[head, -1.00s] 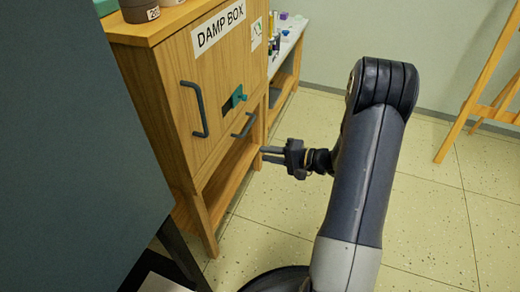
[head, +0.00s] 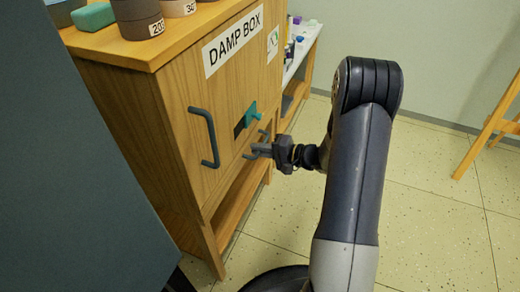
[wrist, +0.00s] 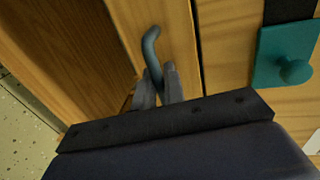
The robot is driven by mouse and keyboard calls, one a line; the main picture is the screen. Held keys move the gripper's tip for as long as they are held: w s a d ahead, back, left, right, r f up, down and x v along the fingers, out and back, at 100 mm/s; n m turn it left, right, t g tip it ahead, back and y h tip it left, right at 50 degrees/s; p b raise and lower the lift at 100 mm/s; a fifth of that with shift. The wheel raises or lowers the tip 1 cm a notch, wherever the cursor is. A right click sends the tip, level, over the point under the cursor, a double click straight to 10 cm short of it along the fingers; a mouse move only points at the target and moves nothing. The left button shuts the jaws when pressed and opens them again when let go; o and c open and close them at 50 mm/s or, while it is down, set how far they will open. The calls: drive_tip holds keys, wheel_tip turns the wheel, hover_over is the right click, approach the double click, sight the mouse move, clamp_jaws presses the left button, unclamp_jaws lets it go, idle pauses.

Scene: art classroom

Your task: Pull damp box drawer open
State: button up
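The damp box is a wooden cabinet with a "DAMP BOX" label (head: 233,40). Its front carries a tall vertical grey handle (head: 209,138) and a smaller, lower grey handle (head: 265,134) to the right. My gripper (head: 258,150) is at this lower handle. In the wrist view, the curved grey handle (wrist: 150,45) runs down between my two fingertips (wrist: 158,86), which are close around it. Its lower part is hidden by them. I cannot tell whether the fingers press on it. The front looks closed.
A teal latch knob (head: 252,114) sticks out just above the lower handle, and shows beside the fingers in the wrist view (wrist: 285,60). Pots (head: 138,18) stand on top. A dark panel (head: 70,170) blocks the left.

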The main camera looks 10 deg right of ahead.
drive_tip(key=shift+d, duration=0.1)
clamp_jaws()
drive_tip(key=f+b+v, duration=0.2)
drive_tip(key=v, duration=1)
drive_tip(key=f+b+v, duration=0.1)
drive_tip(key=f+v, duration=0.2)
drive_tip(key=v, duration=0.8)
drive_tip(key=shift+b+v, duration=0.4)
drive_tip(key=shift+v, duration=0.45)
drive_tip(key=o, duration=0.5)
unclamp_jaws()
drive_tip(key=shift+o, duration=0.2)
drive_tip(key=p+v, duration=0.2)
drive_tip(key=v, duration=0.9)
drive_tip(key=shift+p, duration=0.4)
drive_tip(key=shift+f, duration=0.15)
